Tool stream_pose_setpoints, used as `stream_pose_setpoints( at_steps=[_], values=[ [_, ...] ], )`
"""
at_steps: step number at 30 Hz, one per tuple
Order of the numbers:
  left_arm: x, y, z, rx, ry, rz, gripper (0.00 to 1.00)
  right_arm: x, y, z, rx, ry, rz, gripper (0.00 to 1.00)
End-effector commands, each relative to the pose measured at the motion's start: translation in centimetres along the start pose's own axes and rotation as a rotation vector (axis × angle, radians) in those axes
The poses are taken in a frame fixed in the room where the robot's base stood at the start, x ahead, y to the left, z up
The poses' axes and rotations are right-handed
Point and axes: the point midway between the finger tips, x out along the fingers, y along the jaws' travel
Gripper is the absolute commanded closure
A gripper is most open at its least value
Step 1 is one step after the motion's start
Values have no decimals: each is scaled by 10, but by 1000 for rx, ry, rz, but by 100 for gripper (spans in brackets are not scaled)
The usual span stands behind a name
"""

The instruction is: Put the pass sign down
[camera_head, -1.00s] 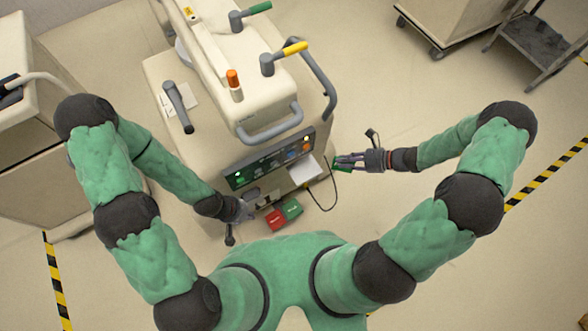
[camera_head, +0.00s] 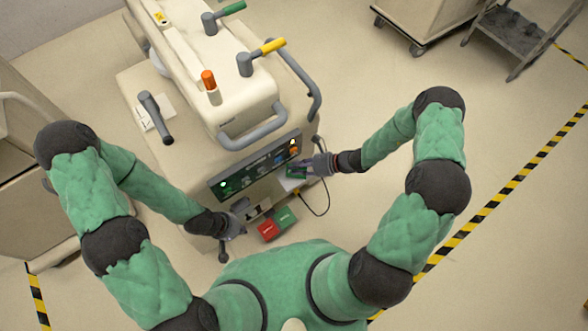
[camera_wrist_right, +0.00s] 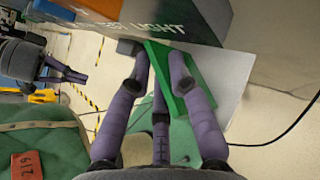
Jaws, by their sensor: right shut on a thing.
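The pass sign, a flat green plate (camera_wrist_right: 172,75), is held between the fingers of my right gripper (camera_wrist_right: 160,85), which is shut on it. In the head view my right gripper (camera_head: 308,168) is at the front right corner of the cream cart (camera_head: 190,85), with the green sign (camera_head: 295,172) over a small white shelf (camera_head: 290,184). The white shelf (camera_wrist_right: 228,88) also shows behind the sign in the wrist view. I cannot tell whether they touch. My left gripper (camera_head: 240,212) is low by the cart's front; its fingers are too small to read.
A lit control panel (camera_head: 255,166) is just above the shelf. A red block (camera_head: 268,229) and a green block (camera_head: 286,217) sit below it. A thin black cable (camera_head: 326,200) loops beside the shelf. The floor to the right is open.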

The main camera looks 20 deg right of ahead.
Motion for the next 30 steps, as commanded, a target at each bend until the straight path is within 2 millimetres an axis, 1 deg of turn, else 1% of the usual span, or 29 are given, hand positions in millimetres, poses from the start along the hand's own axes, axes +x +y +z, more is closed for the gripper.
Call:
stream_pose_setpoints(
  at_steps=[1,4,12,13,15,25,28,30],
  values=[
    [6,-2,0,0,0,0,100,8,-1,-5,0,0,1,100],
    [9,-3,0,0,0,0,100,16,-2,-7,0,0,0,100],
    [8,-3,0,0,0,0,100,17,-2,-6,0,0,-2,100],
    [8,-3,0,0,0,0,100,17,-2,-6,0,0,-2,71],
    [8,-3,0,0,0,0,100,17,-2,-6,0,0,-2,55],
    [8,-3,0,0,0,0,100,16,-2,-6,0,0,-2,55],
    [5,-2,0,0,0,0,100,10,-2,-5,0,0,-3,55],
    [1,0,0,0,0,0,100,1,-3,-4,1,0,-5,55]
  ],
)
